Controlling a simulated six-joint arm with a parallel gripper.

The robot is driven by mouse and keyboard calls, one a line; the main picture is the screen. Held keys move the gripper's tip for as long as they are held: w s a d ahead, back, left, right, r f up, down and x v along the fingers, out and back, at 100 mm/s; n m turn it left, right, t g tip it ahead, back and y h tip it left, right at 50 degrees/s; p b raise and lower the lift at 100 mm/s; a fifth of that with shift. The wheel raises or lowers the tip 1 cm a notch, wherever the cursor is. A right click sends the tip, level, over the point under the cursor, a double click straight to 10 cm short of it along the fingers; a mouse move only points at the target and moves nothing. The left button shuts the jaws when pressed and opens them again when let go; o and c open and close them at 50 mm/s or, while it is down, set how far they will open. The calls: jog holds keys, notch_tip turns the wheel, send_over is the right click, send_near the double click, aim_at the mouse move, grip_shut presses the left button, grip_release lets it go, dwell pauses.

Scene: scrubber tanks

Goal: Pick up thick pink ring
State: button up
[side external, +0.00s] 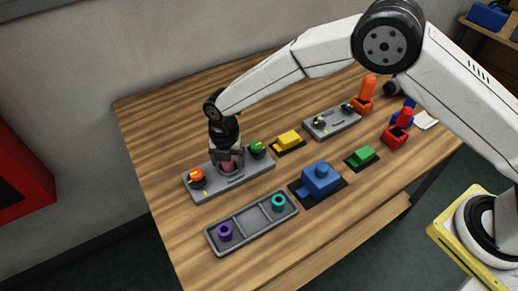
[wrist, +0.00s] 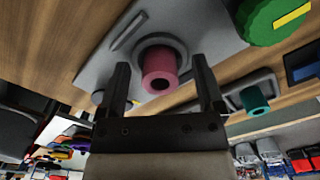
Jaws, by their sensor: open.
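The thick pink ring (wrist: 160,72) is a short cylinder with a dark hole in its end. It sits in a round grey seat on a grey plate (wrist: 103,58). In the side view the pink ring (side external: 228,168) shows only partly below my gripper, on the grey plate (side external: 207,191). My gripper (side external: 228,157) is right over it. In the wrist view the two dark fingers of my gripper (wrist: 162,85) are apart, one on each side of the ring, with gaps visible between them and the ring.
An orange-red knob (side external: 197,176) and a green knob (side external: 257,149) flank the ring on the plate. A grey tray (side external: 250,223) in front holds a purple ring (side external: 225,232) and a teal ring (side external: 278,202). A blue block (side external: 320,180) stands to the right. Bare table lies left.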

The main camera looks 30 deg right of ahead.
dwell(0.3)
grip_shut()
jog(key=shift+r, duration=0.2)
jog(key=shift+r, duration=1.4)
jog(key=s+d+r, duration=0.6)
jog(key=s+r, duration=0.4)
jog(key=s, duration=0.2)
jog(key=shift+s, duration=0.3)
